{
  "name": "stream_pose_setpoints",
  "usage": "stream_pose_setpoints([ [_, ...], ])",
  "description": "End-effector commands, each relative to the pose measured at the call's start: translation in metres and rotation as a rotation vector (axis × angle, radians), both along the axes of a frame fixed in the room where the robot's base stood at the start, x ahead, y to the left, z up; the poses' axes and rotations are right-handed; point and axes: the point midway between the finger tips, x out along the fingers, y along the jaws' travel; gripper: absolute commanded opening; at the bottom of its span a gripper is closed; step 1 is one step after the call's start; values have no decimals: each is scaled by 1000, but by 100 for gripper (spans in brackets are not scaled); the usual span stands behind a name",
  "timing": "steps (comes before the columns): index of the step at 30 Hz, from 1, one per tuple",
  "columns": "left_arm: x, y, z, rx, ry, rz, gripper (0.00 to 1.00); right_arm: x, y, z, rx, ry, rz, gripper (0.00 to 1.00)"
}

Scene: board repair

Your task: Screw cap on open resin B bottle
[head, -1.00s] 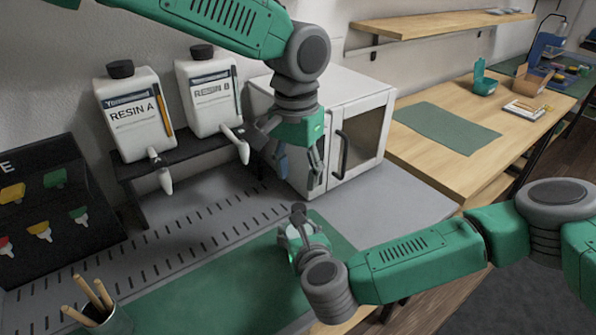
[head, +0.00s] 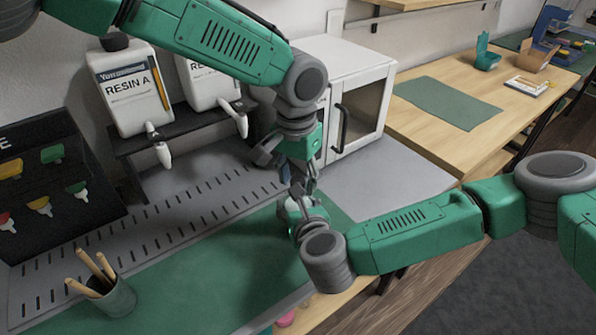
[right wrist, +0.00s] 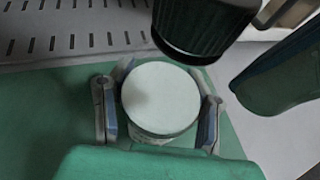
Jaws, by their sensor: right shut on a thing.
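The resin B bottle (head: 213,88) stands on the dark raised shelf, its upper part hidden behind my left arm. My right gripper (head: 300,208) is over the front part of the table. In the right wrist view its fingers (right wrist: 160,105) are shut on both sides of a white, round-topped thing (right wrist: 160,97). My left gripper (head: 293,172) points down just above and behind the right one. Its fingertips are too small and overlapped to read. A dark ribbed round part (right wrist: 203,25) hangs close above the white top in the right wrist view; I cannot tell whether it is a cap.
The resin A bottle (head: 130,90) stands left of resin B on the dark shelf (head: 135,165). A white cabinet (head: 350,65) stands behind my grippers. A cup with sticks (head: 118,298) is at the front left of the green mat (head: 195,275). The mat's middle is clear.

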Motion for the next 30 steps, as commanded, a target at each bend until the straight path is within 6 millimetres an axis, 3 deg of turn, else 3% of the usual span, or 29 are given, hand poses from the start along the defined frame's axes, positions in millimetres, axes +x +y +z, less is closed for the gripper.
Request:
stream_pose_setpoints([
  [4, 0, 0, 0, 0, 0, 0, 41, 0, 0, 1, 0, -1, 0, 0],
  [5, 0, 0, 0, 0, 0, 0, 34, 0, 0, 1, 0, -1, 0, 0],
  [8, 0, 0, 0, 0, 0, 0, 0, 0, 0, 1, 0, -1, 0, 0],
  [14, 0, 0, 0, 1, 0, -2, 0, 0, 0, 1, 0, -1, 0, 0],
  [19, 0, 0, 0, 0, -4, -151, 0, 0, 0, 1, 0, -1, 0, 0],
  [23, 0, 1, 0, 0, -4, -152, 0, 0, 0, 1, 1, -1, 0, 0],
  [24, 1, 1, 0, 0, -4, -152, 28, 0, 0, 0, 0, -1, 0, 0],
  [26, 1, 1, 0, 0, -4, -151, 49, 0, 0, 0, 1, -1, 0, 0],
  [30, 0, 0, 0, 0, -4, -151, 49, 0, 0, 1, 0, -1, 0, 0],
])
